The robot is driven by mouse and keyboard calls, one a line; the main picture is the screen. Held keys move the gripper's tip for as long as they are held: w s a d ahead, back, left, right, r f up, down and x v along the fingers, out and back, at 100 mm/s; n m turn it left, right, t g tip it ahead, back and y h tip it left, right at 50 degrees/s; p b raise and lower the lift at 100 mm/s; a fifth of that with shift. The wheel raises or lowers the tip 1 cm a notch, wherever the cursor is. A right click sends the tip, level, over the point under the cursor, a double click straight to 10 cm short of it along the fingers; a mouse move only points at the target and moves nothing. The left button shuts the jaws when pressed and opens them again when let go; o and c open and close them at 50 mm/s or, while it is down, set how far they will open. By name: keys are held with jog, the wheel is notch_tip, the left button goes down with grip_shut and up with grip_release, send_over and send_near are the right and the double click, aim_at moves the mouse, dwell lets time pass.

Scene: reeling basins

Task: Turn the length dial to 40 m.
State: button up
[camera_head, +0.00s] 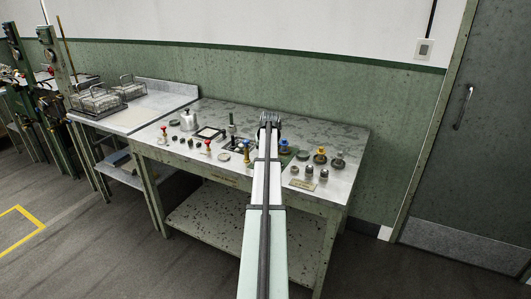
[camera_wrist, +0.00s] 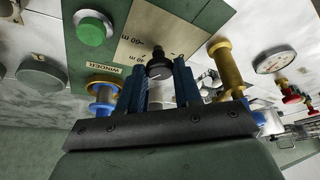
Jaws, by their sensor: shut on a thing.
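The length dial is a black round knob (camera_wrist: 159,63) on a cream scale plate (camera_wrist: 183,22) in the wrist view. The plate's marks appear upside down: one reads 60 m and another, nearer the knob, reads 40 m. Which mark the knob points to is too small to tell. My gripper (camera_wrist: 160,78) has its two dark blue fingers on either side of the knob and is shut on it. In the head view my gripper (camera_head: 270,119) is over the bench, and my arm hides the dial there.
A green button (camera_wrist: 94,29) and a plate reading WINDER (camera_wrist: 104,68) share the dial's green panel. A blue-ended brass spool (camera_wrist: 103,93) and a yellow one (camera_wrist: 226,66) stand close to the fingers. Small jars and red-handled valves crowd the bench (camera_head: 335,133).

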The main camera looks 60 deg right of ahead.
dwell(0.4)
jog(key=o, duration=1)
jog(key=shift+o, duration=0.2)
jog(key=v, duration=1.3)
jog(key=shift+r, duration=0.35)
jog(key=shift+a, duration=0.1)
